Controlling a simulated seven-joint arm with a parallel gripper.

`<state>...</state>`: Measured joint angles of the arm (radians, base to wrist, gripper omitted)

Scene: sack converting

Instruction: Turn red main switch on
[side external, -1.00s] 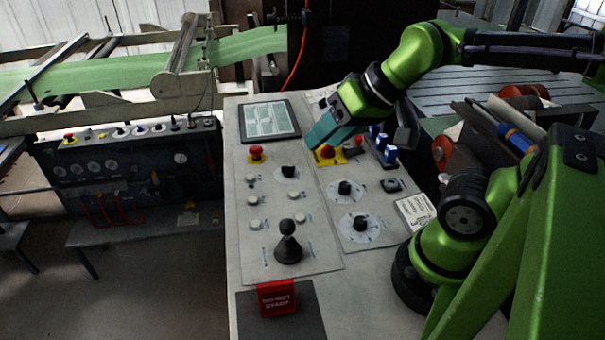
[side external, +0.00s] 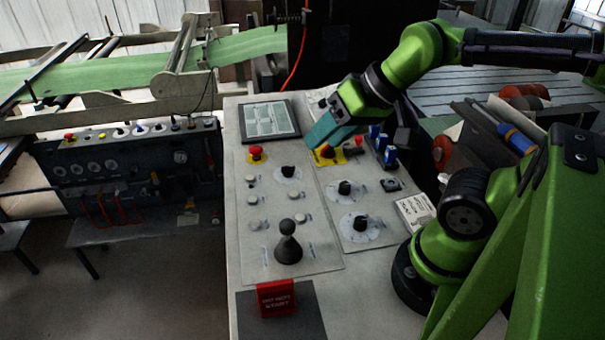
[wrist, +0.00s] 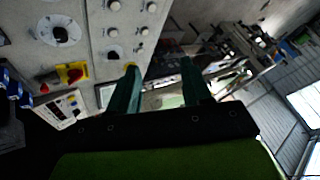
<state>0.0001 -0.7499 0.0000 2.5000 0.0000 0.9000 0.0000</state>
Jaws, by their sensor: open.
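A red switch (side external: 326,152) sits on a yellow plate on the grey control panel (side external: 270,215), in the upper right part of its controls. It shows in the wrist view (wrist: 75,73) at the left. A second red part (side external: 350,155) lies just to its right; I cannot tell whether it is part of the same switch. Which way the switch is turned is too small to tell. My gripper (wrist: 160,66) has teal fingers spread apart with nothing between them. In the side view my gripper (side external: 318,140) is just above and behind the switch, partly covering that area.
A red mushroom button (side external: 256,153) on yellow sits to the left. Blue switches (side external: 380,140) stand close on the right. A black joystick (side external: 288,245) and several knobs lie nearer the front. A screen (side external: 270,120) is at the back left, and a red sign (side external: 276,298) at the front.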

